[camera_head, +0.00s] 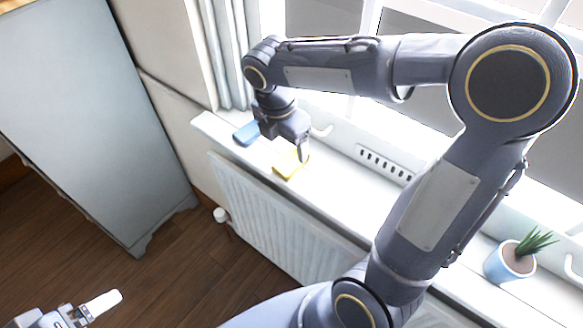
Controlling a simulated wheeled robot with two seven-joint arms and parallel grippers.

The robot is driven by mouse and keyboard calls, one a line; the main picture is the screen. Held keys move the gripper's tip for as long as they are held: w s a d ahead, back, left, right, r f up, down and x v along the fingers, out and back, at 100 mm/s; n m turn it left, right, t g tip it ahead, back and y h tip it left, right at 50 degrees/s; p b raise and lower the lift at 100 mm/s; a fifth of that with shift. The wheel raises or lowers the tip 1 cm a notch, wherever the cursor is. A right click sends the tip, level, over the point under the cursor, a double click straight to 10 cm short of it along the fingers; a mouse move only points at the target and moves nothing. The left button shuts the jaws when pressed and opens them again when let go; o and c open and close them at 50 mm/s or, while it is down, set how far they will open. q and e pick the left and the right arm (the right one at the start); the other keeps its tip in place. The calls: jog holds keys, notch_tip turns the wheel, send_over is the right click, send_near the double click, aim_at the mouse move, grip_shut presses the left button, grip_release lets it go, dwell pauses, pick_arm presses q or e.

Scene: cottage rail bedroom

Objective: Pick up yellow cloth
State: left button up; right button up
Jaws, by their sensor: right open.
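The yellow cloth (288,164) lies on the white windowsill (345,198), near its left end. My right gripper (301,156) reaches down over the sill from above, with a fingertip at the cloth's right side. It is open, and its wrist hides part of the sill behind. I cannot tell whether the finger touches the cloth. My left gripper (104,304) is at the bottom left, low over the floor and away from the sill. Only part of it shows, with one pale finger clear.
A blue object (246,133) lies on the sill left of the cloth. A potted plant (511,261) stands at the sill's right end. A radiator (275,216) is below the sill. A grey cabinet (80,110) stands at the left. Window handles and a vent are behind the sill.

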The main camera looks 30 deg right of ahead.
aim_at(291, 159)
jog(key=f, duration=0.2)
jog(key=d+f, duration=0.1)
jog(key=f, duration=0.4)
jog(key=shift+w+d+f, duration=0.1)
jog(key=shift+w+d, duration=0.15)
jog(key=c, duration=1.1)
jog(key=shift+o, duration=0.2)
jog(key=shift+r, duration=0.4)
notch_tip(291, 159, up, 2)
jog(key=shift+r, duration=0.15)
jog(key=s+d+r, duration=0.1)
jog(key=s+r, duration=0.9)
jog(key=s, duration=0.4)
